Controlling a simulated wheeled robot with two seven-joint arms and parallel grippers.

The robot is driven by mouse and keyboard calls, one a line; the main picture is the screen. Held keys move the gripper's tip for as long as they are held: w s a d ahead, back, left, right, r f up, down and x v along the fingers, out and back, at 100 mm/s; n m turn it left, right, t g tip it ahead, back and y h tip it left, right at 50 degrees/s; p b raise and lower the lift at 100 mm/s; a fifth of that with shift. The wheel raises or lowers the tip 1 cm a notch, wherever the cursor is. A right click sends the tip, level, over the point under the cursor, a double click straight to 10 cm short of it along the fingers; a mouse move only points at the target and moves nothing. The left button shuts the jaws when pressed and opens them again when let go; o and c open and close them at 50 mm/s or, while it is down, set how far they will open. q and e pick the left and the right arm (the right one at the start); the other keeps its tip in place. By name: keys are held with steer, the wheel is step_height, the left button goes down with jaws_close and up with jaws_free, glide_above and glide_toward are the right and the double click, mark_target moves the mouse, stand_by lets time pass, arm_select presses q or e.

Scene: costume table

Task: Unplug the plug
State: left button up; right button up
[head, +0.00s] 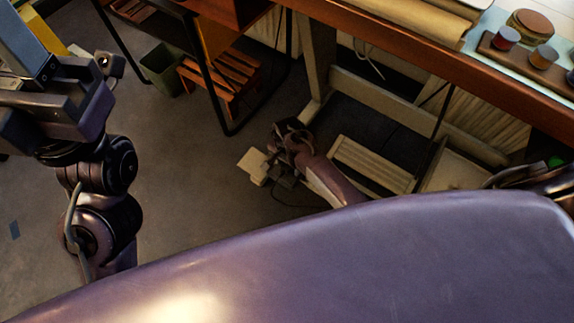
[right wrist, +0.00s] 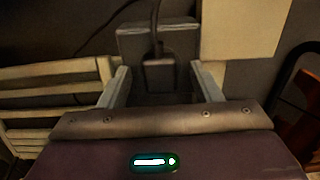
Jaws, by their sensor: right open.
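The dark plug (right wrist: 158,74) shows in the right wrist view, with its cord running up from it. It sits in front of a grey box-like plate (right wrist: 128,42). My right gripper (right wrist: 161,84) is open, with one finger on each side of the plug and a gap to it on both sides. Whether the plug lies fully between the fingers in depth is hard to tell. In the head view my right gripper (head: 279,177) is low under the table, small and partly hidden. My left gripper (head: 62,82) is at the upper left, far from the plug; its fingers are unclear.
A pale panel (right wrist: 240,32) is just right of the plate. Slatted pale wood (right wrist: 52,88) lies to the left. In the head view the tabletop edge (head: 400,42) overhangs, a wooden crate (head: 222,78) and a green bin (head: 163,68) stand behind.

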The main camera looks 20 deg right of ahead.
stand_by(0.4)
jaws_close()
